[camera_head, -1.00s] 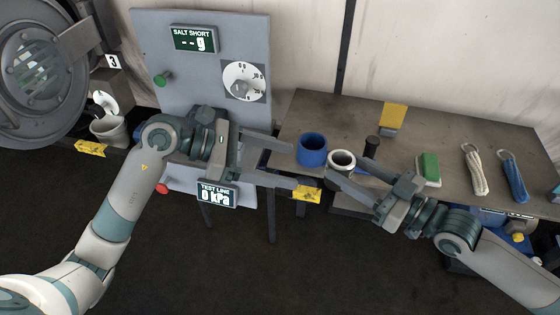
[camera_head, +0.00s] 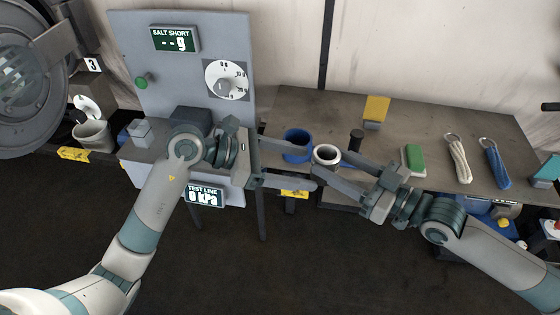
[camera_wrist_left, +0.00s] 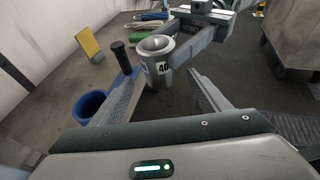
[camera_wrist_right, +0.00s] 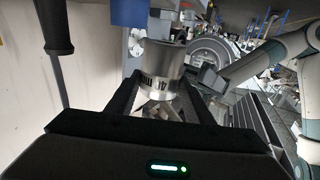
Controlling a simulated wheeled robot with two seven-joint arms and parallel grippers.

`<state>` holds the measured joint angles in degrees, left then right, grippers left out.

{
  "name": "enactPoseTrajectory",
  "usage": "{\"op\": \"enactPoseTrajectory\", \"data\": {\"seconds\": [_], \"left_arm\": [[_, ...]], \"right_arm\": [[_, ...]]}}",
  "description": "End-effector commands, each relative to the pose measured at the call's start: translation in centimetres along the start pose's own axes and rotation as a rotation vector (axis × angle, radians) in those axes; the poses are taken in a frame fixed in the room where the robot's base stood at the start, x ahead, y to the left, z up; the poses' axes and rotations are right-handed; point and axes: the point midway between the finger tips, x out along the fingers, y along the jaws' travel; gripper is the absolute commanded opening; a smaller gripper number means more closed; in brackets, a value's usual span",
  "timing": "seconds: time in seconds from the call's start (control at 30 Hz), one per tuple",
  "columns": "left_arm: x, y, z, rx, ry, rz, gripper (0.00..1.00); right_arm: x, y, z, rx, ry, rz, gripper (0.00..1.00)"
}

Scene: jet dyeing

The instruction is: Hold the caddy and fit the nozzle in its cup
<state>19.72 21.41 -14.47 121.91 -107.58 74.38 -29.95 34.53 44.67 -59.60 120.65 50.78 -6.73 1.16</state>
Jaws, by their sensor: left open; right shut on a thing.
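The nozzle is a short metal cylinder (camera_head: 326,154) with a pale rim and a dark number label. My right gripper (camera_head: 331,165) is shut on it and holds it upright; it also shows in the left wrist view (camera_wrist_left: 156,62) and right wrist view (camera_wrist_right: 161,66). The caddy shows a blue cup (camera_head: 297,146) and a dark upright handle (camera_head: 356,140); its base is mostly hidden. My left gripper (camera_head: 312,169) is open, with its upper finger across the front of the cup. In the left wrist view, the blue cup (camera_wrist_left: 88,106) lies outside the left finger.
A grey panel (camera_head: 185,75) with a dial stands left. The two grippers are very close together.

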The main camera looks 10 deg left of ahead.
Motion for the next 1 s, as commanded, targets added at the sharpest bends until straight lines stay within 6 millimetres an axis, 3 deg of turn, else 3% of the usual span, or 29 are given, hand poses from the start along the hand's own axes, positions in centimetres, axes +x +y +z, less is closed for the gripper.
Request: {"op": "enactPoseTrajectory", "data": {"seconds": [0.3, 0.73, 0.77, 1.0], "left_arm": [[3.9, 0.0, 0.1, 0.0, -0.001, -0.001, 0.69], [4.6, 0.0, 0.0, 0.001, 0.0, 0.0, 0.69], [4.6, 0.0, 0.0, 0.001, 0.0, 0.0, 0.67], [4.6, 0.0, 0.0, 0.001, 0.0, 0.001, 0.12]], "right_arm": [[0.0, 0.0, -0.2, -0.001, 0.003, 0.0, 0.06], [0.0, 0.0, -0.2, -0.001, 0.003, 0.0, 0.06], [0.0, 0.0, -0.2, -0.001, 0.003, 0.0, 0.06], [0.0, 0.0, -0.2, -0.001, 0.003, 0.0, 0.06]]}}
